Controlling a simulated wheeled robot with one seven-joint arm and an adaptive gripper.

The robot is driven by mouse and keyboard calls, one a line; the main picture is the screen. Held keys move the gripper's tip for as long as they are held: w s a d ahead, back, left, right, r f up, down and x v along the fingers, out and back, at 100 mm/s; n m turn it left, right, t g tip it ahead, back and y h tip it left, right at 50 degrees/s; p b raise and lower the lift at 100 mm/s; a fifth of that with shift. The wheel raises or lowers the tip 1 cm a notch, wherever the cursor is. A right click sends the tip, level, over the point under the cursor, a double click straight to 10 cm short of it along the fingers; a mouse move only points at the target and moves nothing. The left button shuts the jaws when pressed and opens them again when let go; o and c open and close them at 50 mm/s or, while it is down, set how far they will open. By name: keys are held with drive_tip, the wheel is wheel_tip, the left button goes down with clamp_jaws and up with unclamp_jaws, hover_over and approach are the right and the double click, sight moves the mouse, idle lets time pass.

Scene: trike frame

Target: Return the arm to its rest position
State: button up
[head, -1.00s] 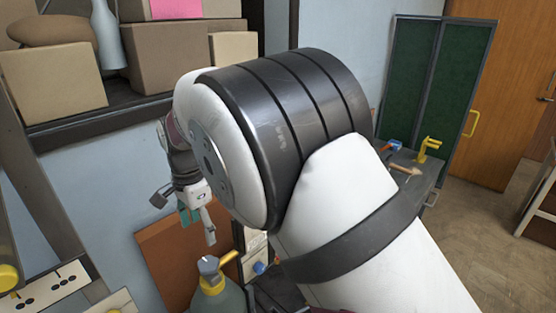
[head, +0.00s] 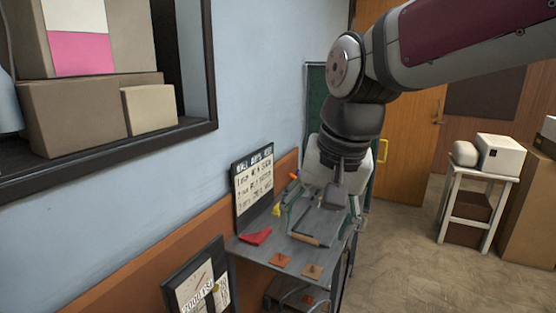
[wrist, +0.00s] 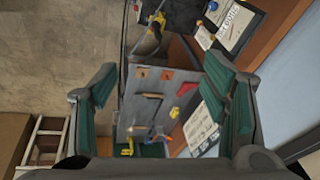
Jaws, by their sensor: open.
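My arm reaches in from the upper right of the head view and bends downward at its dark wrist. My gripper (wrist: 160,75) is open in the wrist view, its two green-padded fingers wide apart with nothing between them. The wrist view shows the bench (wrist: 178,97) beyond the fingers, with a clear gap seeming to lie between.
A red item (head: 256,237) and orange pieces (head: 281,259) lie on the bench, below a lettered board (head: 254,187). Shelved boxes (head: 72,118) are at left. A white stool (head: 480,178) stands at right; the floor (head: 410,260) between is open.

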drive_tip(key=s+d+f+n+t+h, duration=0.1)
drive_tip(key=s+d+f+n+t, duration=0.1)
drive_tip(key=s+d, duration=1.1)
drive_tip(key=shift+s+f+h, duration=0.3)
drive_tip(key=shift+s+f, duration=0.1)
drive_tip(key=shift+s, duration=0.3)
